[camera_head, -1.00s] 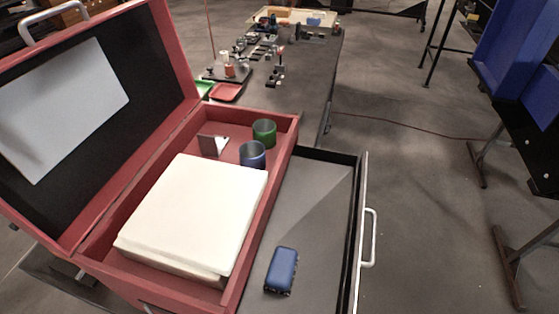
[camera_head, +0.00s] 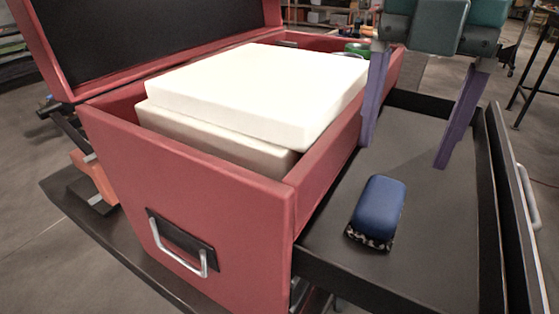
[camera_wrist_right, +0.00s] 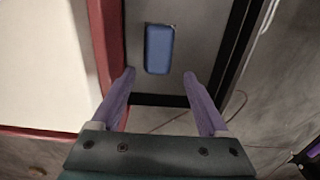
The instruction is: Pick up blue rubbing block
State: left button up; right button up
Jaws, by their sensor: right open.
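The blue rubbing block (camera_head: 378,208) has a rounded blue top and a dark, speckled lower edge. It lies in the pulled-out dark drawer (camera_head: 425,255) at the side of the red box. My right gripper (camera_head: 405,155) is open, its two purple fingers pointing down above the drawer, behind the block in the head view. The block also shows in the right wrist view (camera_wrist_right: 159,48), ahead of and between the open fingertips (camera_wrist_right: 159,73). The fingers appear apart from the block. My left gripper is not in view.
The red box (camera_head: 190,175) stands left of the drawer with its lid open and thick white slabs (camera_head: 255,90) inside. A green cup (camera_head: 358,48) is partly visible at its far end. The drawer's raised front with a handle (camera_head: 528,195) bounds the right side.

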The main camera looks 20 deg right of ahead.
notch_tip(320, 180, down, 4)
jog(key=shift+d+r+p, duration=0.1)
jog(key=shift+r+p, duration=0.1)
jog(key=shift+p, duration=0.1)
jog(key=f, duration=0.4)
jog(key=f+p, duration=0.1)
jog(key=f, duration=0.1)
jog(key=shift+w+d, duration=0.1)
jog(key=shift+w, duration=0.25)
grip_shut()
notch_tip(320, 180, up, 14)
notch_tip(320, 180, up, 6)
send_over(384, 195)
dwell(0.4)
